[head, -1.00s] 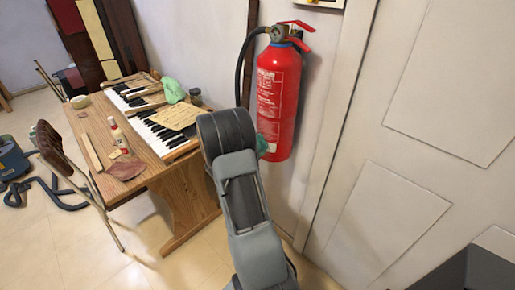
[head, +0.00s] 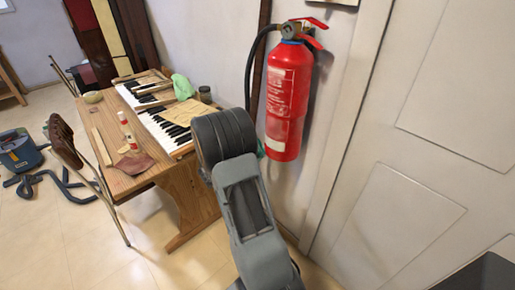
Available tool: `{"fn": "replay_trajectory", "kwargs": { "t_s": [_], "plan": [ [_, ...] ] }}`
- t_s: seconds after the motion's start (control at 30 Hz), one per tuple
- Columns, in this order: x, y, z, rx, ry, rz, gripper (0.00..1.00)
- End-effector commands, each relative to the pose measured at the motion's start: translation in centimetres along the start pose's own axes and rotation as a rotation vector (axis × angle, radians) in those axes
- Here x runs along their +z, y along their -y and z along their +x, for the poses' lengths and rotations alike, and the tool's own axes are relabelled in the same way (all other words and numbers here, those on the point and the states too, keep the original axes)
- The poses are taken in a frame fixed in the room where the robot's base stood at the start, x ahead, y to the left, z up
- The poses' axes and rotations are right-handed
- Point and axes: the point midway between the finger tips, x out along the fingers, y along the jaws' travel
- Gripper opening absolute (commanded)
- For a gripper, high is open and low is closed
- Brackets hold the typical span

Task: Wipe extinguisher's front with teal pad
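The red fire extinguisher (head: 288,98) hangs upright on the wall, with a black hose, red levers and whitish labels on its front. A small bit of teal (head: 261,149), likely the teal pad, shows at its lower left edge, beside my grey arm. Most of the pad is hidden behind the arm, and I cannot tell whether it touches the extinguisher. My gripper is hidden behind my own arm link, so its fingers and hold on the pad do not show.
A wooden desk (head: 110,140) with piano keys (head: 165,128), a light green cloth (head: 183,88), a jar (head: 205,94) and a bottle (head: 127,130) stands left. A folding chair (head: 64,142) is before it. A white panelled door (head: 400,150) is right of the extinguisher.

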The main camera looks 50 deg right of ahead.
Motion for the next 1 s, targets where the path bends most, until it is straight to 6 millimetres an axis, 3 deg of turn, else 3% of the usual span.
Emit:
{"fn": "replay_trajectory", "kwargs": {
  "t_s": [0.47,1.0],
  "plan": [
    [0.0,0.0,-0.4,-0.001,0.001,0.000,0.50],
    [0.1,0.0,-3.3,-0.001,0.002,0.000,0.50]
  ]
}}
